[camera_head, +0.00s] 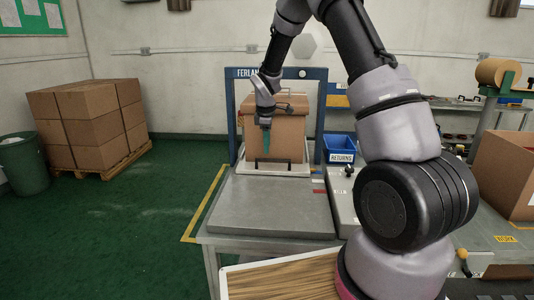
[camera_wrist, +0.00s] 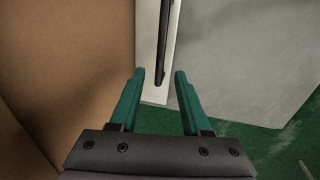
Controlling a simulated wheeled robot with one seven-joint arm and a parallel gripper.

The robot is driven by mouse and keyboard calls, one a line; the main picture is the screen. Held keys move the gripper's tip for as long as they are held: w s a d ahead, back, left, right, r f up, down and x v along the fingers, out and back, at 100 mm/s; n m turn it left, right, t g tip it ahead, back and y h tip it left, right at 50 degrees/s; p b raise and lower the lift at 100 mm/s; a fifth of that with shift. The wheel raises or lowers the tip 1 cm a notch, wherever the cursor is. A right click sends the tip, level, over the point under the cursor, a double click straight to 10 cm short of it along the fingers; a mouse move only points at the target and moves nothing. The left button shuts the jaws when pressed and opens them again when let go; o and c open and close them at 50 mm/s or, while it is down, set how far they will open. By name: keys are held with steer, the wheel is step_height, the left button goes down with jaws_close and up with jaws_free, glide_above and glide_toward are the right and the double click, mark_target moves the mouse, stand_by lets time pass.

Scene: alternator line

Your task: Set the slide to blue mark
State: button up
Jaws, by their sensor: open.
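My gripper (camera_head: 266,148) has teal fingers and hangs in front of the brown box in the blue frame. In the wrist view my gripper (camera_wrist: 159,74) is open, with nothing between its fingers. A black bar (camera_wrist: 162,45) on a white strip lies ahead of the fingertips there. A black handle-like bar (camera_head: 262,164) stands at the front of the white plate under the box. To the right, a grey panel (camera_head: 343,200) carries small black knobs (camera_head: 350,174). Small red (camera_head: 319,191) and white marks show at its left edge. I cannot make out a blue mark clearly.
The brown box (camera_head: 290,135) stands inside the blue frame (camera_head: 233,115). A blue returns bin (camera_head: 340,149) is at its right. The grey table top (camera_head: 270,210) in front is clear. Stacked cartons (camera_head: 90,130) and a green bin (camera_head: 24,165) stand at left.

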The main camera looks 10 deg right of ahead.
steer(key=r, duration=0.2)
steer(key=s+r, duration=0.1)
steer(key=r, duration=0.2)
steer(key=shift+a+r, duration=0.2)
steer(key=shift+r, duration=0.1)
steer(key=shift+r, duration=0.1)
